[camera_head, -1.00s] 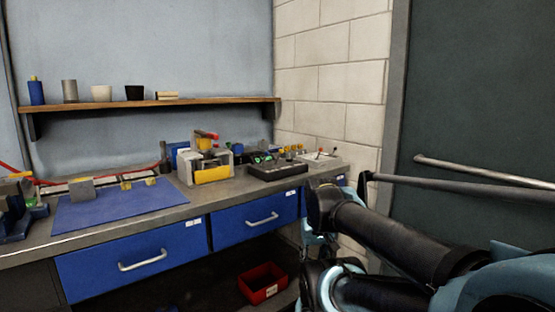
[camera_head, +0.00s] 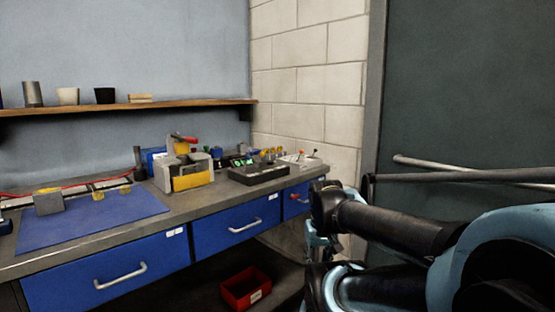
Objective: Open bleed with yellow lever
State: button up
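A grey block-like device (camera_head: 160,173) with a yellow front piece (camera_head: 193,179) and a red handle (camera_head: 184,138) stands on the workbench. Small yellow parts (camera_head: 268,154) sit behind a dark box with green lights (camera_head: 258,174). I cannot tell which yellow part is the bleed lever. A pale panel (camera_head: 300,161) with small red- and dark-tipped levers is at the right end of the bench. My gripper (camera_head: 320,250) seems to hang at the bench's right front, partly hidden by my arm. It is apart from the yellow parts, and its fingers are unclear.
The bench front has blue drawers (camera_head: 238,226) with protruding handles. A blue mat (camera_head: 90,218) lies at left. A red bin (camera_head: 246,287) sits below. A shelf (camera_head: 130,106) holds cups. A dark door with a rail (camera_head: 470,171) is at right.

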aim_at(261, 154)
jog(key=z, duration=0.5)
jog(key=k, duration=1.15)
jog(key=u, duration=0.65)
jog(key=i, duration=1)
jog(key=z, duration=0.05)
